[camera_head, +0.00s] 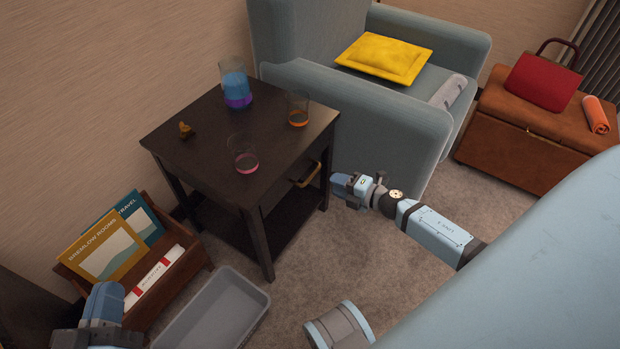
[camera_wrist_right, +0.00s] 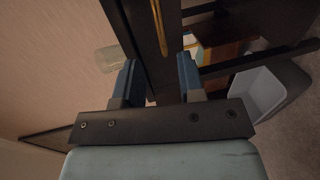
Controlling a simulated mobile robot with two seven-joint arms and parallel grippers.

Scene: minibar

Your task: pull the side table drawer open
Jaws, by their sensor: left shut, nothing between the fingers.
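The dark side table (camera_head: 190,140) stands left of the armchair. Its drawer front (camera_head: 280,196) faces right and looks shut. A brass handle (camera_head: 306,174) sits on it. My right gripper (camera_head: 338,186) is just right of the handle, at about its height. In the right wrist view the gripper (camera_wrist_right: 157,82) has its fingers apart, and the brass handle (camera_wrist_right: 158,28) lies ahead of the gap, apart from the fingers. My left gripper (camera_head: 103,305) is at the lower left, in front of the magazine box; it is shut and empty.
A magazine box (camera_head: 190,262) and grey bin (camera_head: 256,292) stand in front. An armchair (camera_head: 385,130) is behind my right gripper.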

